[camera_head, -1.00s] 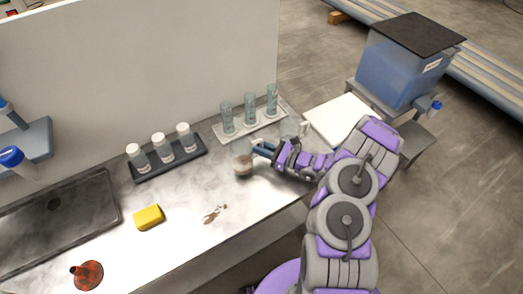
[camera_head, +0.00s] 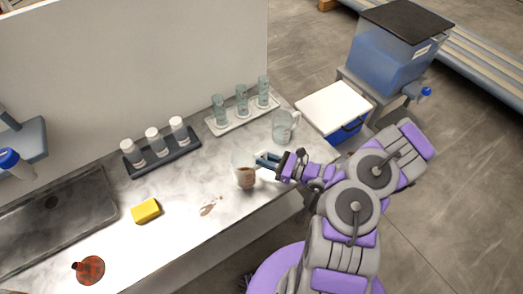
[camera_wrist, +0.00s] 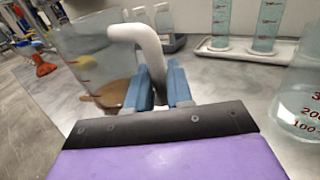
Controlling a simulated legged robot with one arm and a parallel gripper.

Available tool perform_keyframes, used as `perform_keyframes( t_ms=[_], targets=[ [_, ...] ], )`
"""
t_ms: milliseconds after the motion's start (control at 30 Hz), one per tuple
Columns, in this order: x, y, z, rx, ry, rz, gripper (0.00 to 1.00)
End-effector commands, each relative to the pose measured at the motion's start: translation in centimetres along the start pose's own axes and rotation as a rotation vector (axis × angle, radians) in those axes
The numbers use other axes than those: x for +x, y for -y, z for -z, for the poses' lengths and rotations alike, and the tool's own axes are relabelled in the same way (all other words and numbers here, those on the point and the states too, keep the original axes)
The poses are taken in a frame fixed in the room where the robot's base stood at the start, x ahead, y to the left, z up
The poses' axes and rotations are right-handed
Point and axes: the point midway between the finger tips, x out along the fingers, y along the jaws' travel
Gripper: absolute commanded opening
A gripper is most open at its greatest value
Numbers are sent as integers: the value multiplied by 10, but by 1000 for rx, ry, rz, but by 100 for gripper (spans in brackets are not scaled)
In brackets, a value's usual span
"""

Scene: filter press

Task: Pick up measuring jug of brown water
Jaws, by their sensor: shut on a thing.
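The measuring jug of brown water (camera_head: 244,170) is clear, with a shallow layer of brown liquid at its bottom. It is near the front edge of the counter, left of my gripper (camera_head: 266,160). In the wrist view the jug (camera_wrist: 92,52) fills the upper left, and its pale curved handle (camera_wrist: 150,45) comes down between my two blue fingers (camera_wrist: 160,90). My gripper is shut on the handle. The liquid's surface looks slanted to the jug in the head view. I cannot tell whether the base is clear of the counter.
A second clear jug (camera_head: 285,128) stands close behind my gripper. Glass cylinders stand on a white tray (camera_head: 222,129), white-capped bottles in a dark rack (camera_head: 185,152). A white-lidded box (camera_head: 333,107) is beyond the counter.

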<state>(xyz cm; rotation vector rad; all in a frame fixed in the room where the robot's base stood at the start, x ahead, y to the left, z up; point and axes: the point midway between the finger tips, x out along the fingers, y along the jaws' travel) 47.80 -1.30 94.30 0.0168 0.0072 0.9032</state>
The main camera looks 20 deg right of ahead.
Motion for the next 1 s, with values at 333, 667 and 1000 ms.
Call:
perform_keyframes(
  t_ms=[333, 667, 1000],
  targets=[
    [-22, -23, -3, 0, 1, 3, 0],
    [-33, -36, -4, 1, -1, 0, 0],
    [-36, -39, -4, 0, -1, 0, 0]
  ],
)
